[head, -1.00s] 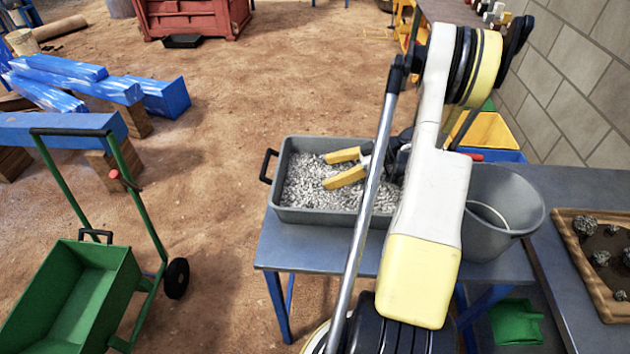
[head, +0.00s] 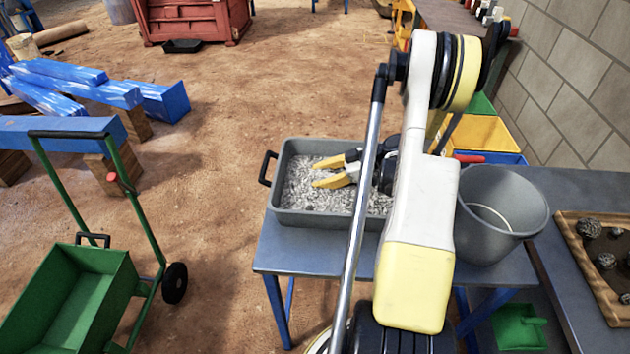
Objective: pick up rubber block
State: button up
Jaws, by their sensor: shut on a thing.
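My gripper (head: 318,174) has two yellow fingers and reaches in from the right over the grey tray (head: 325,220) of pale gravel. The fingers are close together low over the gravel, partly shut with a narrow gap between them. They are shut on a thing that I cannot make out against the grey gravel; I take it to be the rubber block. Its shape and colour do not show. My arm hides the tray's right end. I cannot tell whether the fingertips touch the gravel.
The tray stands on a blue-grey table (head: 315,255). A grey bucket (head: 500,215) stands to its right, with a wooden tray of dark rocks (head: 572,252) beyond it. A green cart (head: 70,300) is on the ground at the left. Yellow and blue bins (head: 490,135) stand behind the table.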

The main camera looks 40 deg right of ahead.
aim_at(315, 178)
notch_tip(315, 178, up, 10)
jog(key=p, duration=0.4)
jog(key=w+a+r+m+h, duration=0.1)
jog(key=w+a+r, duration=0.15)
jog(key=a, duration=0.25)
jog(key=w+a+r+t, duration=0.1)
jog(key=w+a, duration=0.3)
jog(key=w+a+r+m+h, duration=0.1)
jog(key=w+a+r, duration=0.15)
jog(key=a, duration=0.25)
jog(key=a+r+m+h, duration=0.1)
jog(key=a+r, duration=0.3)
jog(key=a, duration=0.4)
jog(key=a+r+m+t+h, duration=0.1)
jog(key=a+r, duration=0.2)
jog(key=a, duration=0.5)
jog(key=shift+w+r+m, duration=0.3)
jog(key=shift+r+m, duration=0.1)
